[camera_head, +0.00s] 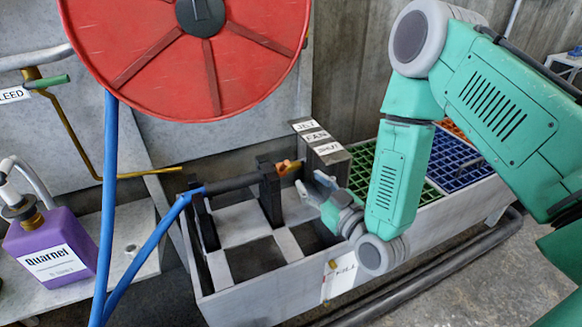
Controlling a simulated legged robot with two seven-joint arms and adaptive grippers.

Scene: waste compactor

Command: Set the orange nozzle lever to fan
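The small orange nozzle lever (289,167) sits at the right end of a dark nozzle (233,183) that rests across black uprights on a grey trough. The lever's free end points right, towards a grey block (331,165) with labels JET (304,125), FAN (315,136) and SHUT (327,148). I cannot tell which label it lines up with. My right gripper (314,186) is just right of and below the lever, apart from it, in front of the block. Its pale fingers look spread, with nothing between them. My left gripper is out of view.
A red hose reel (150,60) hangs at upper left; its blue hose (108,190) runs down to the nozzle. A purple Quarnel jug (55,250) stands at left. Green (362,170) and blue (447,165) grates lie right of the block, partly behind my arm.

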